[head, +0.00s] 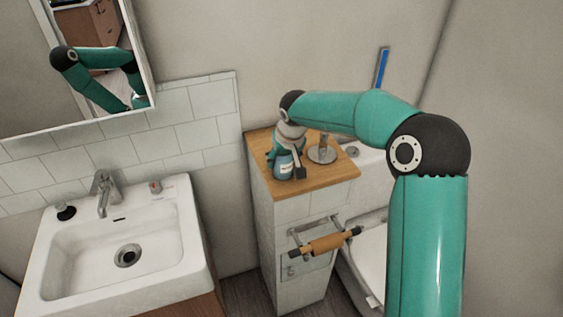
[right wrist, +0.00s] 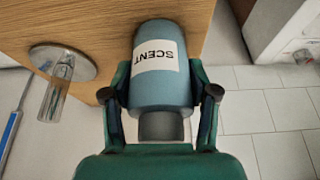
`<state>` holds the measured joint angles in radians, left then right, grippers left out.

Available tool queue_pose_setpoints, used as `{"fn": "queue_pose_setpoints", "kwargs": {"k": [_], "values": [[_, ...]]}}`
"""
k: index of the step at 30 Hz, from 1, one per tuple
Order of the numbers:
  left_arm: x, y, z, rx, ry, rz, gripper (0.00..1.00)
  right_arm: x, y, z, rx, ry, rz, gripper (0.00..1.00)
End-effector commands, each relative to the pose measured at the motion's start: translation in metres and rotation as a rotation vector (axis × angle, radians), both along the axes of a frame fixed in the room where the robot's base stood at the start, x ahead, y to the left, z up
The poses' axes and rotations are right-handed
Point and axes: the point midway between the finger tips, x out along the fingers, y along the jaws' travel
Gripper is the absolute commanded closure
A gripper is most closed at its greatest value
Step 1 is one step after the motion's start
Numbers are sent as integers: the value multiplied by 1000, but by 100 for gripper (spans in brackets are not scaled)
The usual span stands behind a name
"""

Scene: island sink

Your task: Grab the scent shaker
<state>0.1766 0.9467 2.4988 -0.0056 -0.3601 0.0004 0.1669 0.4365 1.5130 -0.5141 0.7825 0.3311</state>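The scent shaker (head: 284,165) is a blue-grey bottle with a white label reading SCENT and a dark grey cap. It is at the left part of the wooden cabinet top (head: 334,171). In the right wrist view the shaker (right wrist: 159,88) lies between the two fingers of my right gripper (right wrist: 160,75), which press against both its sides. My right gripper (head: 283,150) comes over it from above in the head view, partly covering it. Whether the shaker's base touches the wood is unclear. My left gripper is not in view.
A metal stand with a round base (head: 322,154) is right of the shaker; it also shows in the wrist view (right wrist: 55,95). A paper-roll holder (head: 325,243) is on the cabinet front. A white sink (head: 110,235) is left, and a toilet (head: 367,265) right.

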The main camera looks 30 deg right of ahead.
Motion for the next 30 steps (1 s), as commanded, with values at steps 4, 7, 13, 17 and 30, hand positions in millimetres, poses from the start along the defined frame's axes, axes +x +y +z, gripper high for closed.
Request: {"fn": "queue_pose_setpoints", "kwargs": {"k": [4, 7, 13, 17, 30], "values": [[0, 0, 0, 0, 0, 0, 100, 0, 0, 0, 0, 0, 0, 78], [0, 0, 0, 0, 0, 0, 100, 0, 0, 1, -1, -2, 0, 82], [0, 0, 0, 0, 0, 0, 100, 1, 0, 2, -1, -2, 0, 82], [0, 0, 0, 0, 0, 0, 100, 1, 0, 7, -1, -2, 0, 82], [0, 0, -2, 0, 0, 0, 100, 2, 1, 85, -1, -10, 0, 82]]}}
